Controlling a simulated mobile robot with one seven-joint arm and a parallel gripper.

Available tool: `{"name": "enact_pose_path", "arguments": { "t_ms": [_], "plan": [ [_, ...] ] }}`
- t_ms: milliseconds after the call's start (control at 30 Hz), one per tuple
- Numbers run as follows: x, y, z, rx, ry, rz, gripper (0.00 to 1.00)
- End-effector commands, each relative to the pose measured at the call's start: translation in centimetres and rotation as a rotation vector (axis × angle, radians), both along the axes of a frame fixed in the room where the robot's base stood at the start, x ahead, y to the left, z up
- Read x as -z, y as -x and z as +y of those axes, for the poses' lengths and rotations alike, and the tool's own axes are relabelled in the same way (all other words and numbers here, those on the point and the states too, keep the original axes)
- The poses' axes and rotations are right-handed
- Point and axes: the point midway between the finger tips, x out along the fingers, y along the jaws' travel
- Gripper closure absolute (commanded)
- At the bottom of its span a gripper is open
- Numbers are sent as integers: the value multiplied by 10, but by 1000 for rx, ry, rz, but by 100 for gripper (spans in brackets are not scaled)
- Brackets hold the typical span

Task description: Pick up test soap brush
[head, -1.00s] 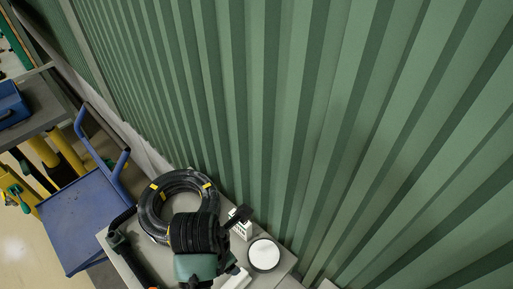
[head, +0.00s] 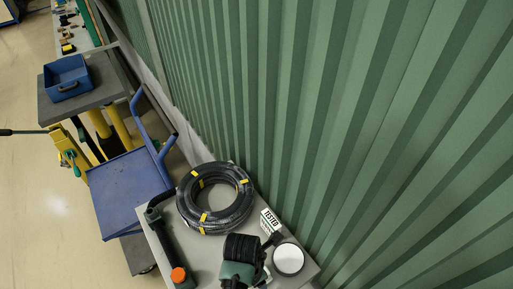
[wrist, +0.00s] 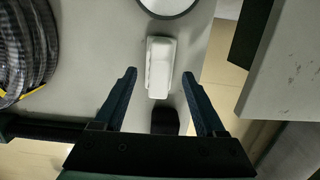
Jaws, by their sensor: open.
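A white block-shaped item (wrist: 161,66), which looks like the soap brush, lies on the grey tabletop (wrist: 196,38) in the wrist view. A dark rounded piece (wrist: 165,121) shows just below it; I cannot tell if they are joined. My gripper (wrist: 159,75) is open, with the white item between its two fingers in the picture. No contact shows, and I cannot tell the height gap. In the head view my dark arm end hides much of this spot.
A black hose coil (head: 181,201) with yellow bands lies left of my arm. A round white-topped item (head: 289,259) and a box marked "TESTED" (head: 270,222) stand nearby. A black tool with an orange cap (head: 179,274) lies left. A green corrugated wall (head: 330,120) rises behind.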

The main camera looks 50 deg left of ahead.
Motion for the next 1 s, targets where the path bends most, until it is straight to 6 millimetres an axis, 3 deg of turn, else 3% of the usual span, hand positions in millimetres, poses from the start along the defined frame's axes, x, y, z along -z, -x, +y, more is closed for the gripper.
{"name": "enact_pose_path", "arguments": {
  "t_ms": [233,567,900,967,1000],
  "plan": [
    [25,-4,0,-1,0,0,28],
    [29,-4,0,0,-1,-1,29],
    [29,-4,-1,0,-1,-1,90],
    [29,-4,-1,0,-1,-1,100],
    [29,-4,-1,0,-1,-1,100]
  ]
}}
